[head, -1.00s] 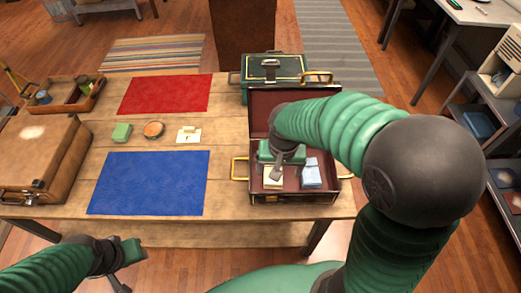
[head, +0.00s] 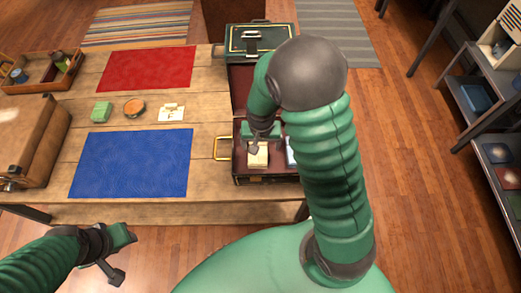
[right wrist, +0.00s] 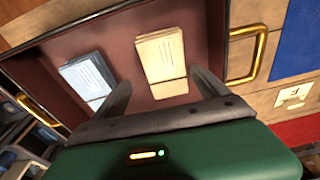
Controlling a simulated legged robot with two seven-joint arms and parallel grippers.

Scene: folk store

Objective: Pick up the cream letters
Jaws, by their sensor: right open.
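The cream letters (head: 258,158) are a small tied bundle lying in the open case (head: 236,163) at the table's right end. They show whole in the right wrist view (right wrist: 162,58). My right gripper (head: 264,143) is over the case, close to the cream letters; its open fingers (right wrist: 164,86) point toward the bundle and hold nothing. A pale blue bundle of letters (right wrist: 88,77) lies beside the cream one; my arm partly hides it in the head view. My left gripper (head: 116,268) hangs in front of the table, and its jaw opening is unclear.
The case's brass handle (head: 222,148) juts out on its left, and a green case (head: 262,40) stands behind. A blue mat (head: 133,162), red mat (head: 147,68), green block (head: 102,111), round tin (head: 134,107) and white card (head: 171,112) lie left. A brown suitcase (head: 28,135) stands far left.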

